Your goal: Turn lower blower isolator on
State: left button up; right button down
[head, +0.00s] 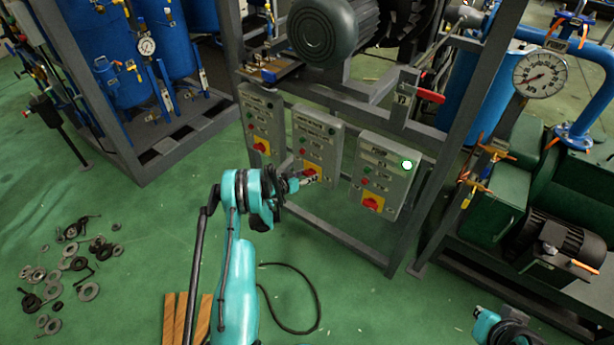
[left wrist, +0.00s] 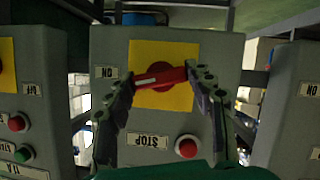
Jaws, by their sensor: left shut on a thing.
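The isolator is a red rotary handle (left wrist: 166,77) on a yellow plate (left wrist: 163,100) on the middle grey control box (head: 319,143). My left gripper (head: 304,178) is at the lower part of that box. In the left wrist view, its two fingers (left wrist: 162,80) are closed on the ends of the handle, one at each side. The handle lies nearly level in that view, tilted slightly up to the right. An upside-down ON label (left wrist: 107,72) is beside the plate. My right gripper (head: 508,332) is partly in view at the bottom right; its fingers are unclear.
Similar boxes stand to the left (head: 260,115) and right (head: 385,173), the right one with a lit white lamp (head: 407,165). Grey frame posts surround them. A black cable (head: 312,300) and wooden planks (head: 187,315) lie on the green floor.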

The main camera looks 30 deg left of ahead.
pick_arm(q)
jog(key=shift+d+m+y, duration=0.1)
jog(key=shift+m+y, duration=0.6)
jog(key=shift+m, duration=0.3)
jog(key=o, duration=1.2)
jog(key=shift+c, duration=0.2)
jog(key=v, duration=0.7)
jog(key=shift+s, duration=0.3)
